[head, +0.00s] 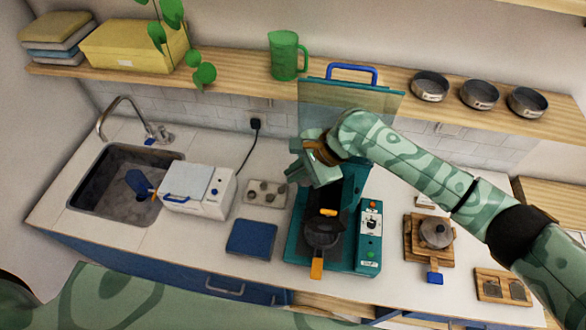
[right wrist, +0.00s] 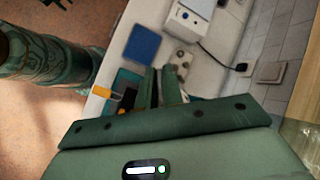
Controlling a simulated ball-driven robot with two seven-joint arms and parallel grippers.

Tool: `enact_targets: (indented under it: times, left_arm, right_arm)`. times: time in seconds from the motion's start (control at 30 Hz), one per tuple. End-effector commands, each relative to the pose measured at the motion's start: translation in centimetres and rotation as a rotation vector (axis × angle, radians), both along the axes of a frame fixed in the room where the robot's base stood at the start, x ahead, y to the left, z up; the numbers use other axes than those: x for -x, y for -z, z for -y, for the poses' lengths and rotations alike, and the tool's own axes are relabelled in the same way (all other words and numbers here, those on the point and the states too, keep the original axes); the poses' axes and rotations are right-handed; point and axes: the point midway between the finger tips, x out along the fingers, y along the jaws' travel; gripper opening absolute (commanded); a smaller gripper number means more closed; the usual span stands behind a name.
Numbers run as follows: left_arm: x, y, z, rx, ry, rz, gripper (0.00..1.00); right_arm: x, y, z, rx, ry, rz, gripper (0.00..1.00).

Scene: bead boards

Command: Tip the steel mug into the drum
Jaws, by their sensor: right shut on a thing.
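The teal machine (head: 298,245) stands in the middle of the counter with its clear, blue-handled lid (head: 350,100) raised. The dark round drum (head: 322,236) sits in it, with an orange handle at the front. My right gripper (head: 293,173) is above the machine's back left part, behind the drum in the head view, and apart from it. Its two fingers (right wrist: 160,90) are close together in the right wrist view. It is shut on what I take for the steel mug, which the fingers hide almost wholly. My left gripper is out of view.
A white appliance (head: 205,188) and the sink (head: 95,195) are on the left. A blue mat (head: 251,239) lies beside the machine. A wooden board (head: 414,252) with a small pot (head: 436,233) is on the right. Steel bowls (head: 480,94) and a green jug (head: 285,56) stand on the shelf.

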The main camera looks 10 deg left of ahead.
Motion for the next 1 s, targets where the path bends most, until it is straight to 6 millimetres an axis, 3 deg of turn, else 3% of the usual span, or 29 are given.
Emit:
enact_targets:
  times: [0.1, 1.0]
  left_arm:
    - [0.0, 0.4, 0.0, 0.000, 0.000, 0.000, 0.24]
    - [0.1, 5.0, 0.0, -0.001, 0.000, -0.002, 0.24]
  right_arm:
    - [0.0, -0.1, 0.3, -0.097, -0.001, 0.000, 0.00]
    - [0.0, -0.4, 0.9, -0.243, -0.001, 0.000, 0.00]
